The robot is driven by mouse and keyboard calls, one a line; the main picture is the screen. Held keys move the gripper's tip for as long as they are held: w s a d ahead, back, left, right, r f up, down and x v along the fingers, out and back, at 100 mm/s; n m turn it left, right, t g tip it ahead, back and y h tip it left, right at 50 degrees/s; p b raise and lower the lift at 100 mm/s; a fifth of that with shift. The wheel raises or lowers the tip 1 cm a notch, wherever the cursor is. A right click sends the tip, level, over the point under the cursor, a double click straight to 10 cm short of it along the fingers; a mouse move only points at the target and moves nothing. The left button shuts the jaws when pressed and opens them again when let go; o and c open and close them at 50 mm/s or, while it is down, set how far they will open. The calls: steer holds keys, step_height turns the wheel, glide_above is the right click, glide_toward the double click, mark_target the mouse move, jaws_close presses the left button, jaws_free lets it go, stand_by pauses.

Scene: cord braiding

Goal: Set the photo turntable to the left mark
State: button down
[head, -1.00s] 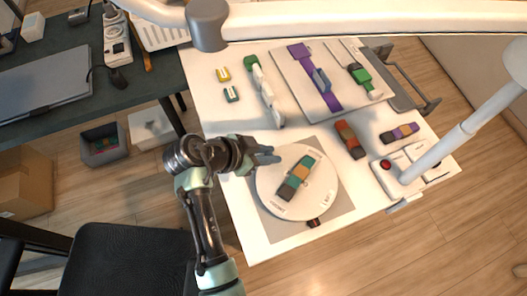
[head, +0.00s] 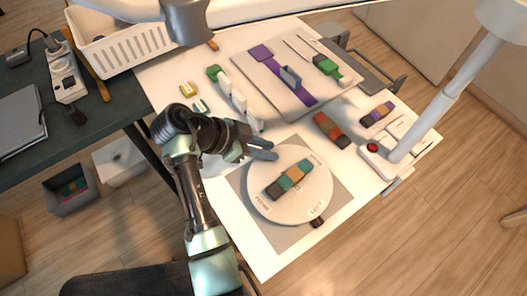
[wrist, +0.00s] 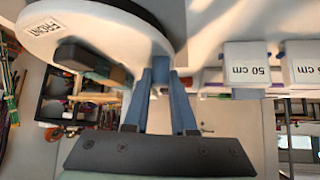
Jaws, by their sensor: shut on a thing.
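The white round photo turntable (head: 257,183) sits on a grey mat. FRONT is printed at its lower left rim and LEFT at its lower right. The LEFT print lies close beside a small dark marker with red (head: 317,222) at the rim. A block banded in grey, orange and teal (head: 289,177) lies on the disc. My gripper (head: 264,150) is at the upper left rim, its blue-grey fingers (wrist: 160,72) shut on the turntable's edge. The exact contact is hidden in both views.
The mat's front is clear.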

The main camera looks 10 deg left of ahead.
steer(key=shift+w+d+m+g+b, duration=0.2)
steer(key=shift+w+m+g+b, duration=0.1)
steer(key=shift+m+b, duration=0.1)
stand_by(0.3)
steer(key=c, duration=0.7)
jaws_free()
steer(key=shift+d, duration=0.1)
steer(key=shift+c, duration=0.2)
steer(key=shift+r, duration=0.1)
steer(key=p+v, duration=0.4)
steer(key=v, duration=0.9)
steer(key=shift+w, duration=0.1)
